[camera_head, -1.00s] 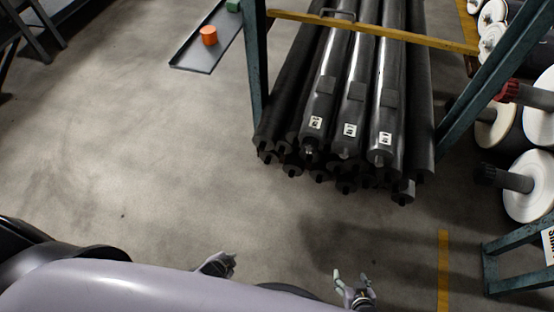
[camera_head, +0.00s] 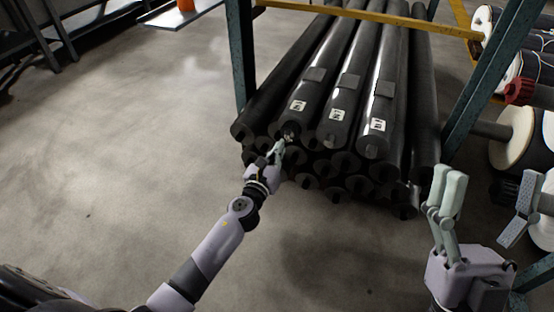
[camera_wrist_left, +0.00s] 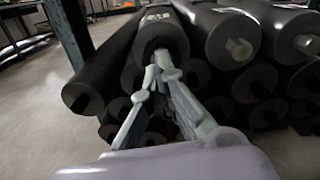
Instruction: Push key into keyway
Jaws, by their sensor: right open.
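My left gripper (camera_head: 281,146) reaches to the near end of the left labelled dark roll (camera_head: 313,107). In the left wrist view, its fingertips (camera_wrist_left: 158,68) come together right in front of that roll's end (camera_wrist_left: 160,38). The fingers look shut, and whether they touch the shaft end is unclear. A small bright spot (camera_head: 288,136) shows at the roll's end by the fingertips. I cannot make out the key or the keyway; the fingers cover that area. My right gripper (camera_head: 447,190) is open and empty, fingers up, to the right of the roll stack.
Several more dark rolls (camera_head: 376,120) are stacked beside and below, their shaft stubs facing me. Teal rack posts (camera_head: 241,55) and a yellow bar (camera_head: 370,22) frame the stack. White-ended rolls (camera_head: 515,140) stand at the right. An orange object (camera_head: 185,5) is on a tray. The floor at left is clear.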

